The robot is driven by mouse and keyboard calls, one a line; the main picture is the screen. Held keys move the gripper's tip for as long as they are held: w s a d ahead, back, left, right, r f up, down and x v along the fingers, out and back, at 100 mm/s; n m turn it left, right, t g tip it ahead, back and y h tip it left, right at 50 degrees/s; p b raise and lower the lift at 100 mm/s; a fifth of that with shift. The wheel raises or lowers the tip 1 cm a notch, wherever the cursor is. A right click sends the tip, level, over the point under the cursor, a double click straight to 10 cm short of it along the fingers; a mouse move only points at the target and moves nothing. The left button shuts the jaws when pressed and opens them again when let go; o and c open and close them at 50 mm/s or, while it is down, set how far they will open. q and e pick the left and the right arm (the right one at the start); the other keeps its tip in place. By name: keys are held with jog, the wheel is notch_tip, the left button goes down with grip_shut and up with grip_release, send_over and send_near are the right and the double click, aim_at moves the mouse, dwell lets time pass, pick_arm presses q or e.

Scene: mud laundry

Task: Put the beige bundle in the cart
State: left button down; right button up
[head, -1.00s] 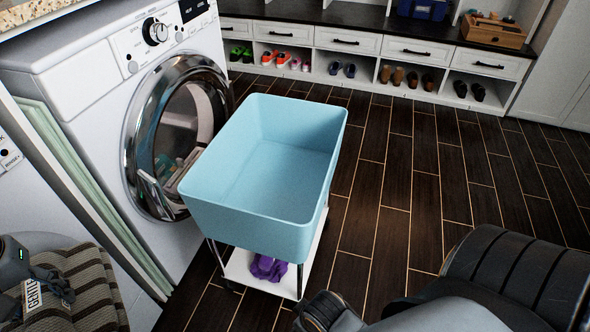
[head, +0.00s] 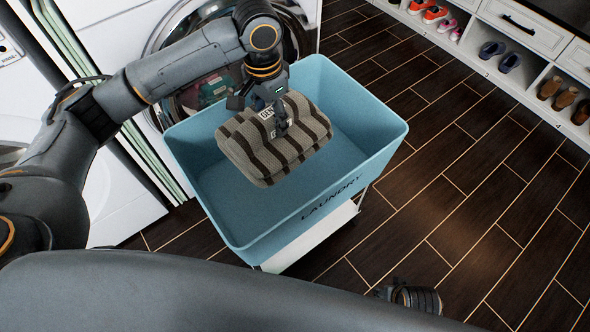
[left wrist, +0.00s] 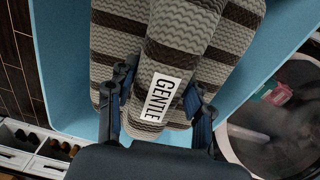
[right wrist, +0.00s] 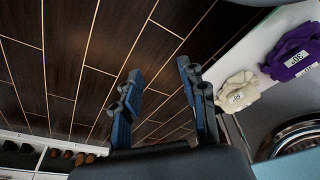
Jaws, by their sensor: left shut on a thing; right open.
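The beige bundle (head: 270,150), with dark brown stripes and a white "GENTLE" tag, is in my left gripper (head: 279,122). The bundle hangs over the open top of the light-blue laundry cart (head: 350,176), within its rim as seen from the head. I cannot tell whether it touches the cart's floor. In the left wrist view both fingers are closed around a fold of the bundle (left wrist: 120,45), with the blue cart wall (left wrist: 55,80) behind. In the right wrist view my right gripper (right wrist: 160,72) is open and empty above the dark floor.
A washer with a round door (head: 185,50) stands behind the cart. The right wrist view shows a cream bundle (right wrist: 238,92) and a purple bundle (right wrist: 290,55) on a white surface. Shoe cubbies (head: 545,75) line the back right. Floor right of the cart is clear.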

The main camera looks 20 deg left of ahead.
aim_at(285, 137)
pick_arm(q)
jog(key=f+m, duration=0.2)
jog(key=m, duration=0.1)
jog(key=w+d+f+m, duration=0.1)
jog(key=f+m, duration=0.2)
jog(key=w+d+f+m+p, duration=0.1)
jog(key=f+m, duration=0.2)
jog(key=shift+w, duration=0.25)
jog(key=shift+f+m, duration=0.25)
jog(key=shift+m, duration=0.05)
pick_arm(e)
notch_tip(285, 137, down, 4)
jog(key=s, duration=0.2)
pick_arm(q)
jog(key=shift+f, duration=0.4)
notch_tip(285, 137, down, 9)
jog(key=shift+b, duration=1.2)
jog(key=shift+f, duration=0.3)
pick_arm(e)
jog(key=w+r, duration=0.3)
jog(key=r, duration=0.5)
jog(key=shift+d+r, duration=0.2)
jog(key=shift+r, duration=0.05)
pick_arm(q)
jog(key=shift+f, duration=0.15)
jog(key=c, duration=0.6)
grip_release()
